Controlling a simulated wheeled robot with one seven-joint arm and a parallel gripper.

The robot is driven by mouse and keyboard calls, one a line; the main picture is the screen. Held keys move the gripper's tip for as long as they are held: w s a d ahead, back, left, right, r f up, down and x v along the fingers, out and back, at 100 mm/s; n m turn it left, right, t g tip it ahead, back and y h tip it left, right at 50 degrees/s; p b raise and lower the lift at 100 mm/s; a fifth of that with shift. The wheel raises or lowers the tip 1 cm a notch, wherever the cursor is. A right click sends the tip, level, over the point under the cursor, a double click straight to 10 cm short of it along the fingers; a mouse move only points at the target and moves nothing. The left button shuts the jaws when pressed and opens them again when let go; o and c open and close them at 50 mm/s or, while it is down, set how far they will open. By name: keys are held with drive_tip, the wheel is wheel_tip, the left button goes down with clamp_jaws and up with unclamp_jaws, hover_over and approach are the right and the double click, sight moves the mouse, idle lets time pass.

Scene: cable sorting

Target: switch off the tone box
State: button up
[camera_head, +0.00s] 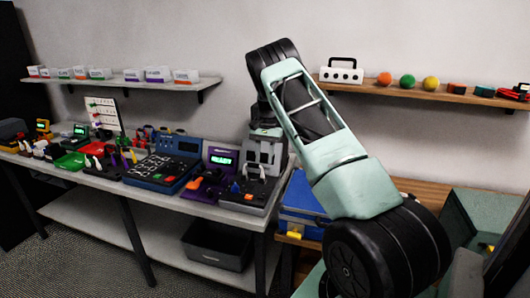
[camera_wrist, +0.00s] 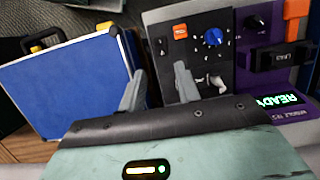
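A dark box with an orange square (camera_wrist: 180,31), a blue knob (camera_wrist: 212,37) and a small white lever (camera_wrist: 212,82) lies ahead in the wrist view; I take this to be the tone box (camera_wrist: 200,20). It also shows at the right end of the bench in the head view (camera_head: 258,192). My gripper (camera_wrist: 160,72) is open and empty, with a clear gap between its grey fingers. The right finger overlaps the box's near part in the picture; I cannot tell whether it touches. In the head view my gripper (camera_head: 254,174) is over the box.
A purple module (camera_wrist: 258,45) with a lit READY display (camera_wrist: 276,100) stands right beside the box. A blue case (camera_wrist: 70,85) lies left of my gripper. Trays and tools crowd the bench (camera_head: 222,213) farther left. A black bin (camera_head: 217,245) sits on the lower shelf.

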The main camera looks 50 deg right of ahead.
drive_tip(key=v, duration=0.3)
drive_tip(key=shift+d+r+b, duration=0.1)
drive_tip(key=shift+r+b, duration=0.2)
drive_tip(key=shift+r, duration=0.1)
drive_tip(key=s+a+r+n+b, duration=0.1)
drive_tip(key=a+r+n, duration=0.15)
drive_tip(key=a, duration=0.95)
drive_tip(key=s+a+r+n, duration=0.1)
drive_tip(key=a+n, duration=0.2)
drive_tip(key=a, duration=0.9)
drive_tip(key=s+a+r+n+b, duration=0.1)
drive_tip(key=a+n, duration=0.2)
drive_tip(key=a, duration=0.9)
drive_tip(key=s+a+n, duration=0.6)
drive_tip(key=s+a, duration=0.6)
drive_tip(key=a, duration=0.1)
drive_tip(key=s+a+f+n+h, duration=0.1)
drive_tip(key=s+a+n, duration=0.1)
drive_tip(key=s, duration=0.6)
drive_tip(key=s+a+f+n+t+h+b, duration=0.1)
drive_tip(key=s+n, duration=0.3)
drive_tip(key=s, duration=0.5)
drive_tip(key=shift+a+n, duration=0.35)
drive_tip(key=shift+a, duration=0.15)
